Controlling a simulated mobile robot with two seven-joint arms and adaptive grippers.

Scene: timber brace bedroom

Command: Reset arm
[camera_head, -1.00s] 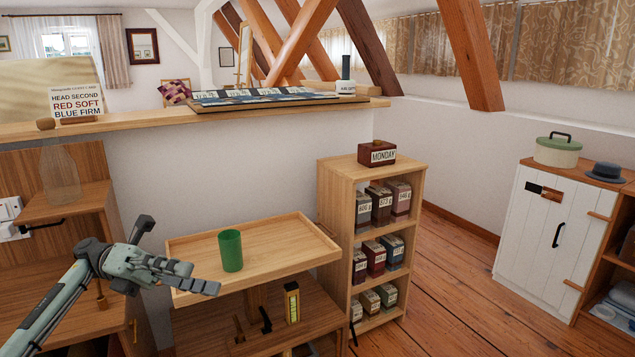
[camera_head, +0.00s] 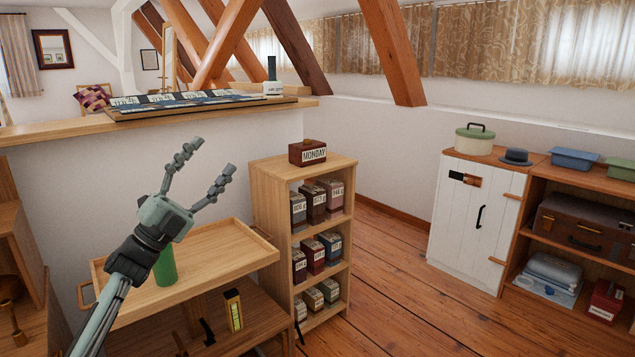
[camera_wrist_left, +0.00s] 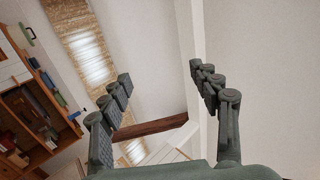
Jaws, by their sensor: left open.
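My left gripper (camera_head: 208,160) is raised in the head view, in front of the white half wall, with its fingers spread and pointing up and to the right. It is open and nothing is between its fingers. In the left wrist view the two fingers of the left gripper (camera_wrist_left: 162,90) stand wide apart with only the room behind them. A green cup (camera_head: 165,268) stands on the wooden tray table (camera_head: 235,258), behind and below my left wrist and partly hidden by it. My right gripper is in neither view.
A small wooden shelf (camera_head: 263,200) with labelled boxes stands right of the tray table, with a MONDAY box (camera_head: 307,152) on top. A white cabinet (camera_head: 470,222) bears a green-lidded pot (camera_head: 474,140). The plank floor (camera_head: 385,270) between them is clear.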

